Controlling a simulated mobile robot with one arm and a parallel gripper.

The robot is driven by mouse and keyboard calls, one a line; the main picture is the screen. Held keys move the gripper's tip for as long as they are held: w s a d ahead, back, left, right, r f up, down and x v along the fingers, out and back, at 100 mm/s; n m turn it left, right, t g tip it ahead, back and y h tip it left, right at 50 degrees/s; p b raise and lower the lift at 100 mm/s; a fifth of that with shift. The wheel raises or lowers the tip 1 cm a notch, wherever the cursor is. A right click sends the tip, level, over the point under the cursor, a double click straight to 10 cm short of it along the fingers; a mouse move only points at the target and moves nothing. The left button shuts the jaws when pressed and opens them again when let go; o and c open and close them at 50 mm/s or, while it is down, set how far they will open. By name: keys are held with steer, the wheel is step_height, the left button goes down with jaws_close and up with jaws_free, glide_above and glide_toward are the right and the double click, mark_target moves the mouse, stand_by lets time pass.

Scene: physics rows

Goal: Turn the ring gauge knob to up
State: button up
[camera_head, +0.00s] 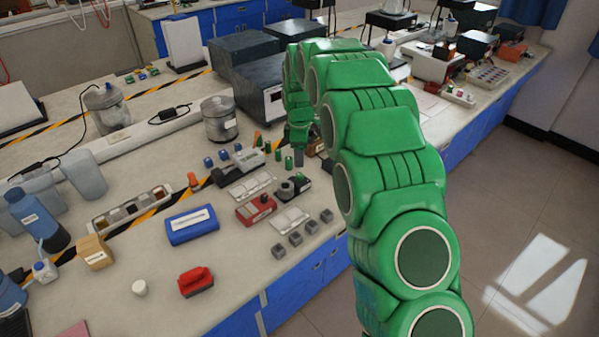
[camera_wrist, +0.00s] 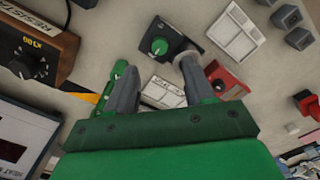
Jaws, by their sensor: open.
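The ring gauge seems to be the small dark box (camera_wrist: 172,33) with a round green knob (camera_wrist: 160,46) in the wrist view. The knob carries a light mark, too small to read its direction surely. In the wrist view my gripper (camera_wrist: 158,66) is open and empty, apart from the knob.
A red box (camera_head: 256,208) and white panels (camera_head: 290,218) lie close by. Small grey blocks (camera_head: 295,238) line the front edge. A wooden resistor box (camera_wrist: 38,40) stands near my gripper in the wrist view.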

mark_target(300, 175)
steer(key=shift+f, duration=3.9)
steer(key=shift+c, duration=0.3)
jaws_close()
